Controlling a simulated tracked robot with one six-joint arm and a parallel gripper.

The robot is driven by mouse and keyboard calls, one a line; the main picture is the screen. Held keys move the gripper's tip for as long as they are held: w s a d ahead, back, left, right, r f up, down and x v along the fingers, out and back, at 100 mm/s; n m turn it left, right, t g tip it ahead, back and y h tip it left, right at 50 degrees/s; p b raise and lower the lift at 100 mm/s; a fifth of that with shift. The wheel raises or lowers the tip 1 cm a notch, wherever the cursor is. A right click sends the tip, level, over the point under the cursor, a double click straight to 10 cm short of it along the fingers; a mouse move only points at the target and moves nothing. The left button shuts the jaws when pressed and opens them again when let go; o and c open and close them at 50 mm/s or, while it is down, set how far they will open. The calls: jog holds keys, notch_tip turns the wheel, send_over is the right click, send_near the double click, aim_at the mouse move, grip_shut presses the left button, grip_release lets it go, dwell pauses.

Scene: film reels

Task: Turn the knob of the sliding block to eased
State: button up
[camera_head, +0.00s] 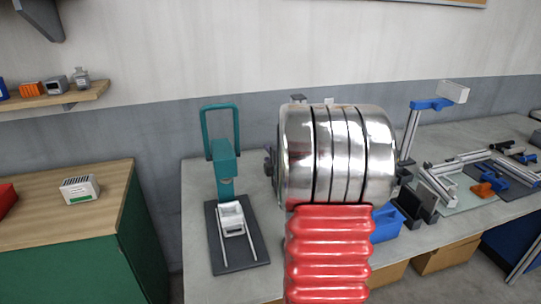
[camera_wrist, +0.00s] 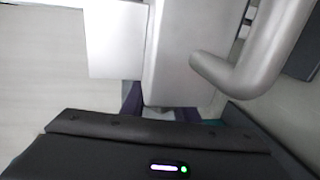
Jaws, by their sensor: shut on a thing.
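In the wrist view the dark body of my gripper (camera_wrist: 160,138) fills the bottom, with a small lit indicator on it. The gripper is shut at a pale grey-white block (camera_wrist: 175,50), seen very close; I take this to be the sliding block. The knob between the jaws is mostly hidden, and its setting cannot be read. A thick grey bent bar (camera_wrist: 262,62) reaches in from the upper right. In the head view my own red and chrome arm covers the middle of the bench and hides the gripper and what it holds.
A teal press (camera_head: 224,160) on a dark base stands left on the grey bench (camera_head: 196,215). Right of my arm are a blue bin (camera_head: 386,224), a metal post with a blue bracket (camera_head: 431,104), and rails with blue parts (camera_head: 510,173). A wooden-topped green cabinet (camera_head: 55,228) is far left.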

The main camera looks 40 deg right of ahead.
jog(key=shift+f, duration=0.1)
jog(key=o, duration=1.1)
jog(key=shift+c, duration=0.2)
jog(key=shift+s, duration=0.1)
jog(key=v, duration=1.3)
jog(key=shift+s+a, duration=0.2)
jog(key=shift+s, duration=0.05)
